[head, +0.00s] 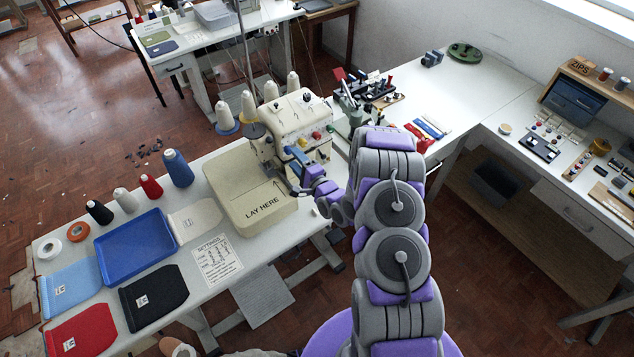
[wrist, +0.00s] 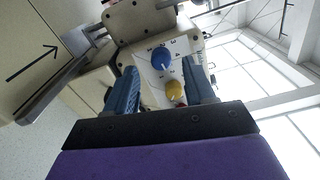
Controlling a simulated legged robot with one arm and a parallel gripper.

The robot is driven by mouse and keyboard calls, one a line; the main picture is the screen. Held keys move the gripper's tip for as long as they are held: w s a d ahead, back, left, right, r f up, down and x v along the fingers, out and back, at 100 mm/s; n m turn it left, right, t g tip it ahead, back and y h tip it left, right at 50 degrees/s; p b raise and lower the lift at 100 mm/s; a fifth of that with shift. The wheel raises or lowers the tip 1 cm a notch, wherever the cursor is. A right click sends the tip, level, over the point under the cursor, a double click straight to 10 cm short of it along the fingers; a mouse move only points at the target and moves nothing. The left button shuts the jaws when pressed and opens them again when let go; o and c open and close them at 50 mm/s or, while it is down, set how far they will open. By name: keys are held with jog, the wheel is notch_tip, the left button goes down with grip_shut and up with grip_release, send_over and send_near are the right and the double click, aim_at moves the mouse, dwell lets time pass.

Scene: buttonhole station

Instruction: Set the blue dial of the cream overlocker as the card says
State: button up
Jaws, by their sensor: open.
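The cream overlocker (head: 300,112) stands on the white table, with red and yellow dials showing on its front in the head view. In the wrist view the blue dial (wrist: 162,59) sits on a pale plate with small numbers around it. A yellow dial (wrist: 175,89) is just below it. My gripper (wrist: 161,68) is open, its two blue fingers on either side of these dials with gaps; I see no contact.
A cream platform marked LAY HERE (head: 245,185) lies left of my gripper. A blue tray (head: 137,247), coloured pockets and thread spools stand further left. A small green machine (head: 350,108) and tools are behind to the right.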

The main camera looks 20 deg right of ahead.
jog(key=v, duration=1.3)
jog(key=shift+s+d, duration=0.2)
jog(key=shift+d, duration=0.05)
